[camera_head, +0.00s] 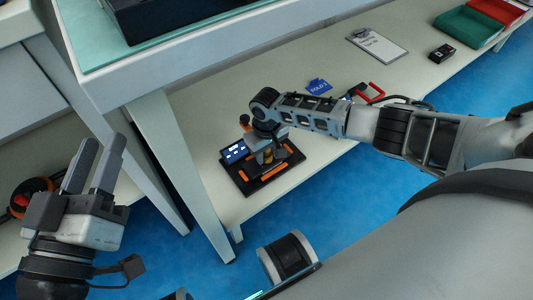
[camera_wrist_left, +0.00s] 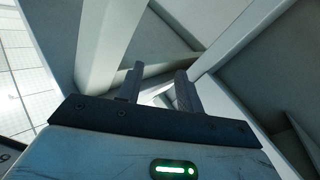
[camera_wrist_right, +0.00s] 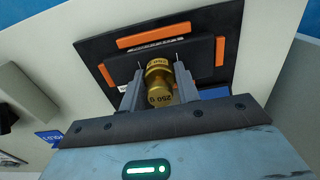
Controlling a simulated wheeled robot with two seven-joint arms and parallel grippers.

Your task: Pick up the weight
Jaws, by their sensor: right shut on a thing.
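In the head view the weight (camera_head: 268,155) shows partly below my right gripper (camera_head: 267,150), over a black device with orange bars (camera_head: 262,181). I cannot tell whether the weight touches the device. My left gripper (camera_head: 94,165) is open and empty at the left, away from the weight; its fingers also show in the left wrist view (camera_wrist_left: 158,92).
The device's small screen (camera_head: 234,152) is at its left. The lower shelf (camera_head: 215,115) also bears a blue card (camera_head: 318,87), a clipboard (camera_head: 377,45), a black box (camera_head: 442,52), a green tray (camera_head: 468,27) and a red tray (camera_head: 497,12). A table leg (camera_head: 180,165) stands left of the device.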

